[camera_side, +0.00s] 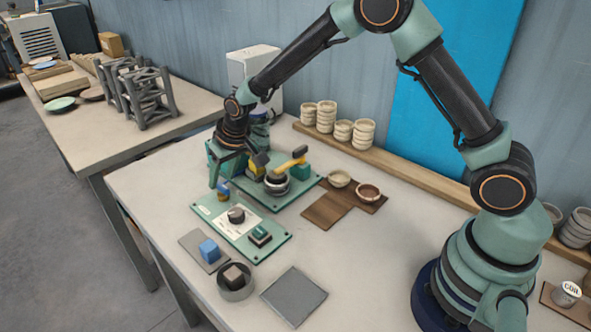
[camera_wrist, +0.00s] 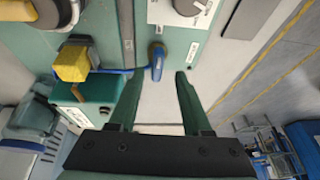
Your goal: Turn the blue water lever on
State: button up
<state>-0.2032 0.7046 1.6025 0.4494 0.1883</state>
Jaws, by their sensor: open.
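The blue lever (camera_wrist: 156,58) stands on the green panel, just ahead of my fingertips in the wrist view and roughly centred between them. In the side view a small blue piece, apparently this lever (camera_side: 223,187), shows below my gripper near the panel's far left corner. My gripper (camera_wrist: 158,78) is open with nothing between its jaws. In the side view my gripper (camera_side: 219,182) points down and its fingers partly overlap the lever area. Contact between fingers and lever cannot be told. The green panel (camera_side: 211,210) also carries a dark knob (camera_side: 237,214) and a green-topped switch (camera_side: 260,235).
A yellow block (camera_wrist: 73,62) on a green base sits left of the lever in the wrist view. A second green plate (camera_side: 262,200) holds a round device with a yellow handle (camera_side: 291,159). A blue cube (camera_side: 209,250) and a grey bowl (camera_side: 236,287) stand in front.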

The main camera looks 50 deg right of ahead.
jog(key=shift+x, duration=1.2)
jog(key=shift+d, duration=0.1)
grip_shut()
jog(key=shift+d+n, duration=0.1)
jog(key=shift+n, duration=2)
grip_release()
jog(key=v, duration=1.2)
